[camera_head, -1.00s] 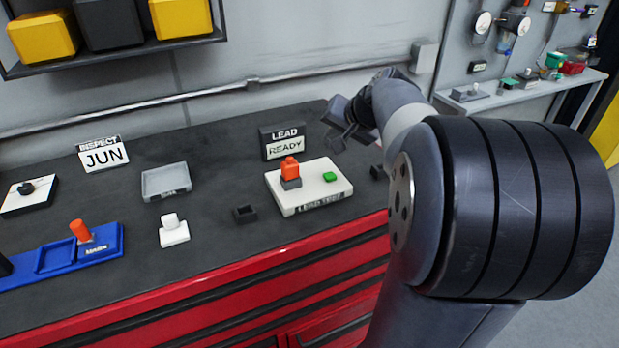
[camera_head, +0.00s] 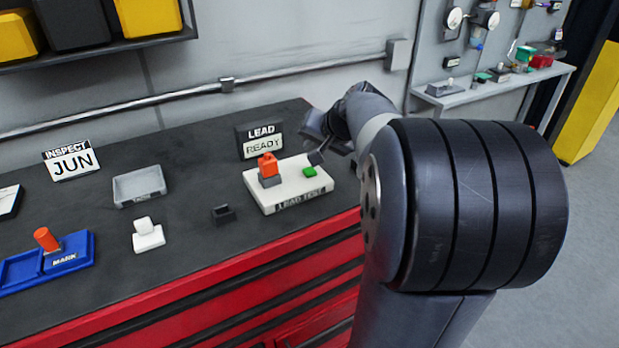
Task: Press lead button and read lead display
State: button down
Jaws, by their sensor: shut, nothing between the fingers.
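The white lead test block (camera_head: 284,193) stands on the dark bench top, with its "LEAD TEST" label on the front. A green button (camera_head: 310,171) is on the block's right side. An orange piece (camera_head: 268,165) stands upright in a grey holder on the left side. Behind the block, the lead display (camera_head: 260,143) reads "READY" under the word "LEAD". My gripper (camera_head: 316,158) is shut and empty, with its tip just above and behind the green button. I cannot tell whether it touches the button; the button does not look clearly pressed.
A small black holder (camera_head: 223,214), a white block (camera_head: 147,236), a grey tray (camera_head: 139,186) and a blue tray (camera_head: 75,255) with an orange peg stand to the left. An "INSPECT JUN" sign (camera_head: 71,160) is behind them. The bench's red front edge (camera_head: 230,258) is near the block.

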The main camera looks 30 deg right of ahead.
aim_at(312, 173)
jog(key=shift+f+b, duration=1.25)
jog(key=shift+f, duration=0.65)
jog(key=shift+f, duration=0.1)
dwell(0.4)
jog(key=shift+f+b, duration=0.3)
jog(key=shift+b, duration=0.15)
jog(key=shift+f+b, duration=0.55)
dwell(0.5)
jog(key=shift+r, duration=0.1)
jog(key=shift+r+p, duration=0.75)
jog(key=shift+r, duration=0.1)
notch_tip(312, 173, up, 5)
jog(key=p, duration=0.4)
jog(key=shift+r, duration=0.1)
